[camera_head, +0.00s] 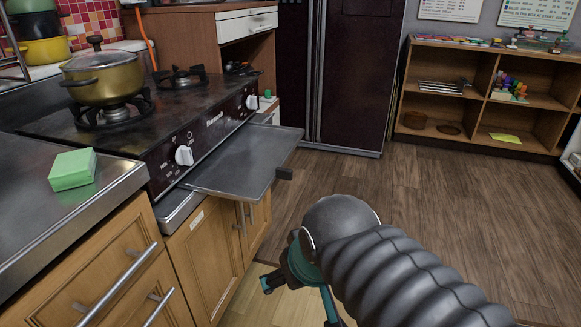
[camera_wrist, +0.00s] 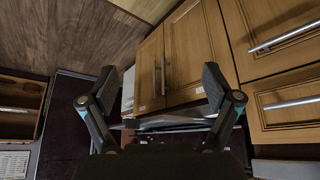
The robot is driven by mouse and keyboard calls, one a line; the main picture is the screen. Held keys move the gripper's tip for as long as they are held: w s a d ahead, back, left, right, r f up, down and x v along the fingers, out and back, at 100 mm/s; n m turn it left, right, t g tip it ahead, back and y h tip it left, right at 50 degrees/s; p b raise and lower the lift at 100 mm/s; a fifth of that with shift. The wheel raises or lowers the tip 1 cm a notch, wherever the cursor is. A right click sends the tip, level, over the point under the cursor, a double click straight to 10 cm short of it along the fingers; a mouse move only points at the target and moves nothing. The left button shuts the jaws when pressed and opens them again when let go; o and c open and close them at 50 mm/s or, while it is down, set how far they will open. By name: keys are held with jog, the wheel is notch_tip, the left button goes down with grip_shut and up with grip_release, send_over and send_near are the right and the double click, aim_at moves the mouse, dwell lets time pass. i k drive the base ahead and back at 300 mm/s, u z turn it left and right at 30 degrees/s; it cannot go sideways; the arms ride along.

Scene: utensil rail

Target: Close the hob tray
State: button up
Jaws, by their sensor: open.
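The hob tray (camera_head: 240,160) is a flat dark metal sheet, pulled out from the slot under the hob's knob panel (camera_head: 215,122) in the head view. In the wrist view a thin grey edge, likely the tray (camera_wrist: 172,123), lies beyond the fingers. My gripper (camera_wrist: 158,82) is open with nothing between its fingers, facing the wooden cabinet doors. In the head view my gripper is below and in front of the tray, apart from it, and partly hidden by my arm.
A yellow pot (camera_head: 103,80) stands on a burner. A green sponge (camera_head: 72,169) lies on the metal counter at left. Cabinet doors with bar handles (camera_head: 118,284) are below. A dark fridge (camera_head: 352,70) and a wooden shelf (camera_head: 440,125) stand behind. The wooden floor (camera_head: 440,190) at right is clear.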

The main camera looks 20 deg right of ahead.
aim_at(242, 168)
jog(key=u, duration=0.55)
jog(key=k, duration=1.25)
jog(key=z, duration=0.15)
jog(key=i, duration=0.65)
jog(key=z, duration=0.55)
